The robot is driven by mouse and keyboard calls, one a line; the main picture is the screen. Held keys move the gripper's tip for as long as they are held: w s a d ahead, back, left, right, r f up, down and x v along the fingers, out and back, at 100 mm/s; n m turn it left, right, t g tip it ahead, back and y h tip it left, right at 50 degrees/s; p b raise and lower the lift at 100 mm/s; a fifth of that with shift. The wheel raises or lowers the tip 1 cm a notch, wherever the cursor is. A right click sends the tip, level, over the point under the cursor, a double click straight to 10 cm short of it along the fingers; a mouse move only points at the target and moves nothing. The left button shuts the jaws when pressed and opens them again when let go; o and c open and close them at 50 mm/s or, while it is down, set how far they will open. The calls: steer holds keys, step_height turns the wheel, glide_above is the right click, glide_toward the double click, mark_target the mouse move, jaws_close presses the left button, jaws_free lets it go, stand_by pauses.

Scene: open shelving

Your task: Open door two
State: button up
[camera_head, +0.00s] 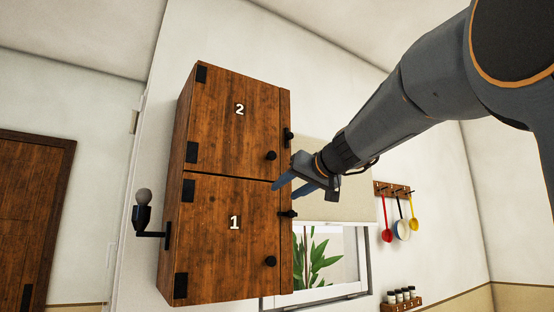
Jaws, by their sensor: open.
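Door two (228,122) is the upper wooden door of a wall cabinet, marked with a white 2. It is shut, with black hinges on its left and a round black knob (271,155) at its lower right. Door one (222,235), marked 1, is below it and also shut, with its own black knob (270,262). My gripper (279,184) comes in from the right. Its blue-grey fingers are open and empty near the seam between the doors, below and right of door two's knob. I cannot tell whether they touch the cabinet.
Black latch-like fittings (289,214) stick out at the cabinet's right edge. A wall lamp (143,212) is at its left. A window with a blind (345,205), hanging utensils (400,228) and a jar rack (402,300) are at right. A wooden door (30,215) is far left.

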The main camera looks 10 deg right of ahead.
steer(key=t+y, duration=0.1)
steer(key=t, duration=0.1)
glide_toward(273, 155)
steer(key=shift+n, duration=0.4)
steer(key=p+x, duration=0.4)
steer(key=x, duration=0.3)
steer(key=shift+w+a+r+p, duration=0.1)
steer(key=shift+w+a+p, duration=0.05)
steer(key=shift+w+p, duration=0.2)
steer(key=shift+c, duration=0.4)
jaws_close()
